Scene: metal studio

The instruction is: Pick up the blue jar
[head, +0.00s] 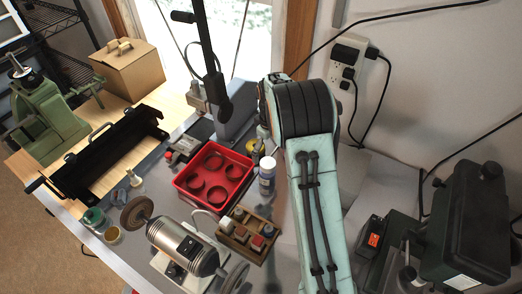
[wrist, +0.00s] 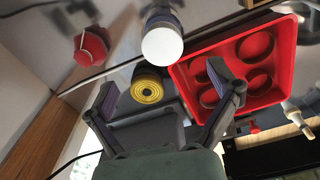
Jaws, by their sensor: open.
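The blue jar (head: 267,178) stands upright on the metal table, with a white lid and a blue-and-white body. It is just right of the red tray and left of my arm in the head view. In the wrist view its white lid (wrist: 162,44) faces the camera, near the top middle. My gripper (wrist: 163,86) is open and empty in the wrist view, its two fingers spread wide. The jar lies beyond the fingertips, apart from them. In the head view my arm hides the gripper.
The red tray (head: 229,160) with round rings sits close beside the jar. A yellow roll (wrist: 148,88) shows between the fingers in the wrist view. A wooden box (head: 232,241) of small blocks and a bench grinder (head: 183,250) stand nearer. A red round object (wrist: 93,44) is at left.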

